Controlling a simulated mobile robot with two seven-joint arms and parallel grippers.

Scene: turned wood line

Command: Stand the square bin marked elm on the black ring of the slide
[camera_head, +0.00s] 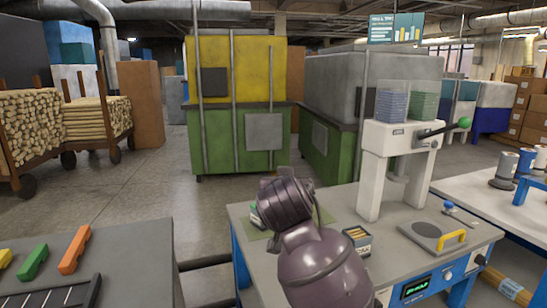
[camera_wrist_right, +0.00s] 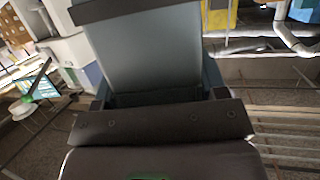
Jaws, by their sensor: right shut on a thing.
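My right arm reaches up from the bottom of the head view, and its wrist hides most of the gripper. In the right wrist view my right gripper (camera_wrist_right: 155,95) is shut on a grey-blue, flat-sided thing (camera_wrist_right: 145,45), which may be the bin; no mark on it is readable. The slide (camera_head: 408,229) lies on the bench at the right, with a dark round ring (camera_head: 433,230) and a yellow handle (camera_head: 452,240). Nothing stands on the ring. A small square bin (camera_head: 358,248) with wood pieces stands left of the slide; its label is too small to read surely. My left gripper is not in view.
A white press (camera_head: 370,175) with a green-knobbed lever stands behind the slide. A green mat (camera_head: 258,234) lies partly behind my wrist. A grey table (camera_head: 130,240) with coloured blocks is at left. A control panel (camera_head: 416,288) is on the bench front.

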